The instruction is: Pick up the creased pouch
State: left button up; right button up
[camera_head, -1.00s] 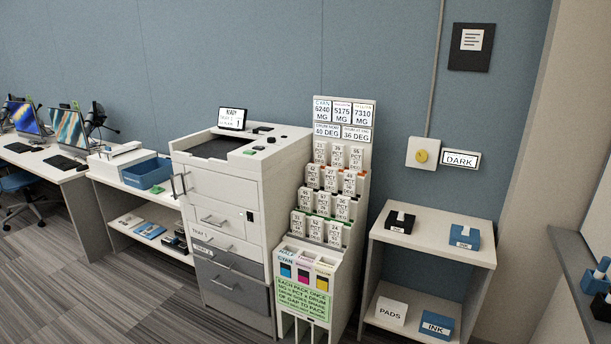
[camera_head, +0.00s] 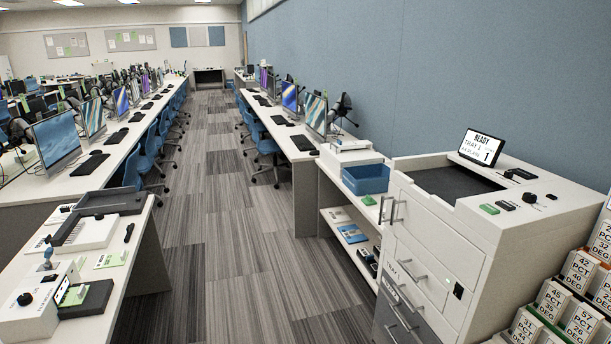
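I cannot make out a creased pouch for certain. Flat blue-and-white packets (camera_head: 352,233) lie on the lower shelf of the white side table, left of the printer; they are too small to tell whether any is creased or a pouch. Neither of my grippers shows in the head view.
A large white printer (camera_head: 440,235) with a small screen (camera_head: 481,147) stands at the right, beside a rack of labelled packs (camera_head: 580,270). A blue bin (camera_head: 365,178) sits on the side table. A left counter (camera_head: 125,235) holds devices. The striped aisle floor (camera_head: 230,200) is clear.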

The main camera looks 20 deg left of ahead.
aim_at(75, 295)
jog(key=i+j+u, duration=0.25)
jog(key=u, duration=0.15)
jog(key=i+u, duration=0.75)
jog(key=i, duration=0.15)
jog(key=i+l+u, duration=0.1)
jog(key=i+u, duration=0.3)
